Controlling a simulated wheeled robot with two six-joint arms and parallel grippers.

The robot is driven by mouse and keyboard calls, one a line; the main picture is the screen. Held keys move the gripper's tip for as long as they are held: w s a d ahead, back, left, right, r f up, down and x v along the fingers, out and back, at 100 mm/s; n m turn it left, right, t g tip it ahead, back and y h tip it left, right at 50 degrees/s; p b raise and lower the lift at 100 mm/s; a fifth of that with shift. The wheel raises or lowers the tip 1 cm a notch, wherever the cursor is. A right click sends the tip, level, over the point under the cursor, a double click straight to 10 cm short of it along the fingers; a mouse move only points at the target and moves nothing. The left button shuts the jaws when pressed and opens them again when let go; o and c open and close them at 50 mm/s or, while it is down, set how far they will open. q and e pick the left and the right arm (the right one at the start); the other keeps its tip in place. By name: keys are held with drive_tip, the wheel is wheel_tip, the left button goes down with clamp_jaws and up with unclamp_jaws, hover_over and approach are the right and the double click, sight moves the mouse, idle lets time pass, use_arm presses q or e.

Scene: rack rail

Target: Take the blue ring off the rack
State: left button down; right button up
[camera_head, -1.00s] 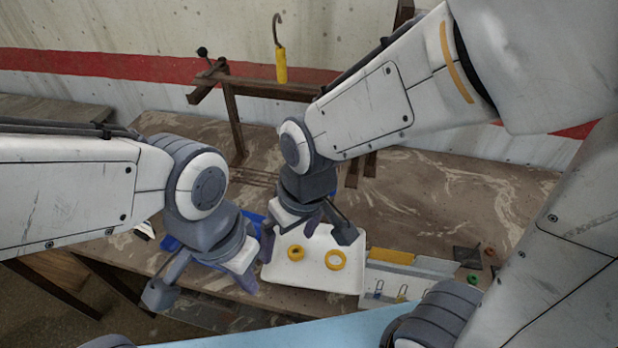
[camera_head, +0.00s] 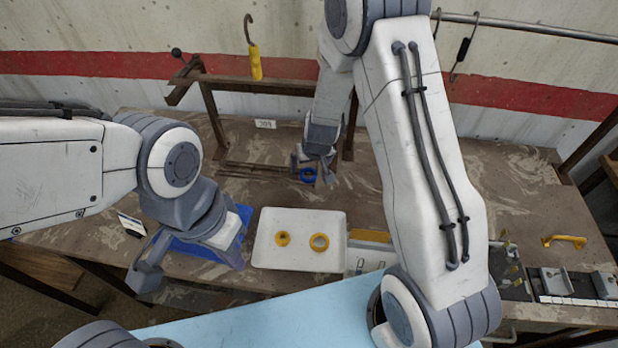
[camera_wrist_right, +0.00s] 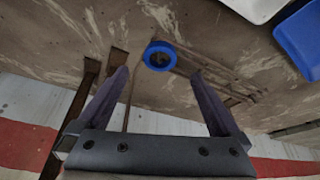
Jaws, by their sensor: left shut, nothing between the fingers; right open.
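The blue ring (camera_head: 308,175) shows at the right end of dark rails low behind the tray; it also shows in the right wrist view (camera_wrist_right: 149,60). I cannot tell how the ring is held there. The brown rack (camera_head: 270,88) has posts and a top beam. My right gripper (camera_head: 326,169) is beside the ring; in the right wrist view its open fingers (camera_wrist_right: 160,75) stand on either side of the line to the ring, with nothing between them.
A yellow-handled hook (camera_head: 256,62) hangs above the rack beam. Clamps and a yellow handle (camera_head: 564,241) are at the right; the table's right back is bare.

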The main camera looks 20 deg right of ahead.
sight(308, 174)
drive_tip(key=shift+s+b+x, duration=0.2)
drive_tip(key=shift+b+x, duration=0.2)
drive_tip(key=shift+x, duration=2.2)
drive_tip(key=shift+f, duration=0.1)
drive_tip(key=c, duration=1.4)
